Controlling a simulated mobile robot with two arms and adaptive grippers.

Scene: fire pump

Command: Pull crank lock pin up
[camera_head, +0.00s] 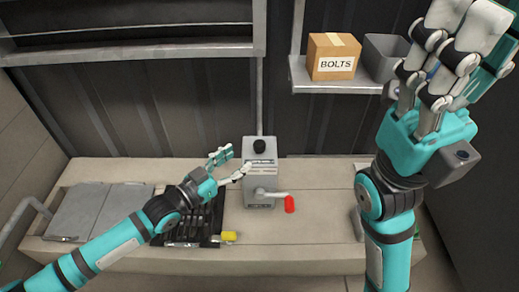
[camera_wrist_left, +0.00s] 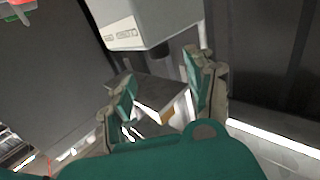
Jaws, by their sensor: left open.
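The grey pump box (camera_head: 261,180) stands upright on the bench, with a crank (camera_head: 265,194) and red handle (camera_head: 290,204) on its front. A black knob (camera_head: 260,146) sits on its top; it looks like the lock pin. My left gripper (camera_head: 232,164) is open and empty, just left of the box's upper part, apart from the knob. In the left wrist view its fingers (camera_wrist_left: 165,95) are spread, with a grey box with small labels (camera_wrist_left: 145,18) beyond them. My right gripper (camera_head: 465,45) is raised at the upper right, far from the box; its opening is unclear.
A black tray (camera_head: 190,241) with tools and a yellow item (camera_head: 229,237) lies under my left arm. Grey lids (camera_head: 85,207) are at the bench's left. A shelf holds a BOLTS carton (camera_head: 333,56) and grey bin (camera_head: 384,55). The bench right of the crank is clear.

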